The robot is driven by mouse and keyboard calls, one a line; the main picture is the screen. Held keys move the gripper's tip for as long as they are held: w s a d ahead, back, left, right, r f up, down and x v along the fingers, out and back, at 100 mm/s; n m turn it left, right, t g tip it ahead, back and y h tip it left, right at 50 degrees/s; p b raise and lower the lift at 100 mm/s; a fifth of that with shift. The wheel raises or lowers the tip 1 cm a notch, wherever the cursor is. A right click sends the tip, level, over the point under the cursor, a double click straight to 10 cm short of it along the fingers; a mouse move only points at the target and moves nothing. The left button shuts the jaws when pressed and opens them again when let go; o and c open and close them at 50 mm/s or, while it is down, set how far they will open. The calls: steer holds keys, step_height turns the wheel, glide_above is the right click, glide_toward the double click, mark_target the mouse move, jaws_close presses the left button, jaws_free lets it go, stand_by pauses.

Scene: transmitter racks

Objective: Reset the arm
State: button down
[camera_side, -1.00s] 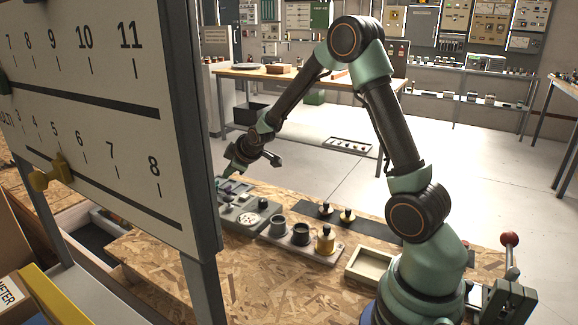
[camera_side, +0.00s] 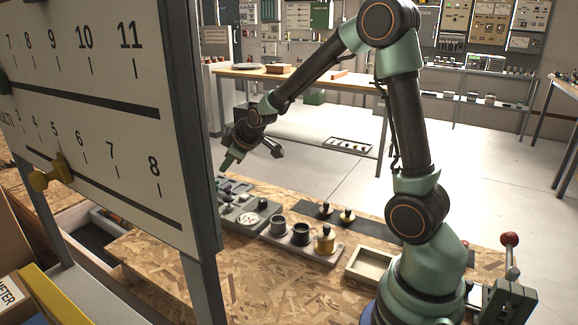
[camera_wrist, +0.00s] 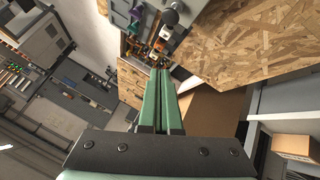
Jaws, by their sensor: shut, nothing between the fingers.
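My gripper (camera_side: 230,158) hangs above the far left end of the wooden workbench, over the grey control panel (camera_side: 243,213), with clear air between them. In the wrist view its two green fingers (camera_wrist: 161,84) lie side by side, shut with nothing between them. My arm arches up from its base at the right of the bench and reaches left to the gripper. The wrist view also shows part of the panel (camera_wrist: 187,12) beyond the fingertips.
A large scale board (camera_side: 100,110) stands at the left front and hides part of the bench. An empty tray (camera_side: 369,265) and a red-knobbed lever (camera_side: 510,240) are near my base.

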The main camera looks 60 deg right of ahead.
steer(key=s+a+r+m+g, duration=0.1)
steer(key=s+a+r, duration=0.1)
steer(key=s+a, duration=0.2)
steer(key=s+a+r+m+g+y, duration=0.1)
steer(key=s+a, duration=0.3)
steer(key=s, duration=0.6)
steer(key=s+a+r+m+y, duration=0.1)
steer(key=s+a+r+m, duration=0.1)
steer(key=s+a+r, duration=0.2)
steer(key=s, duration=0.3)
steer(key=shift+s+g, duration=0.35)
steer(key=shift+g, duration=0.05)
steer(key=shift+w+r, duration=0.1)
stand_by(0.7)
steer(key=n+t+h, duration=0.3)
steer(key=n, duration=0.2)
glide_above(231, 198)
step_height(231, 198, down, 8)
steer(key=shift+r, duration=0.2)
steer(key=shift+f, duration=4.35)
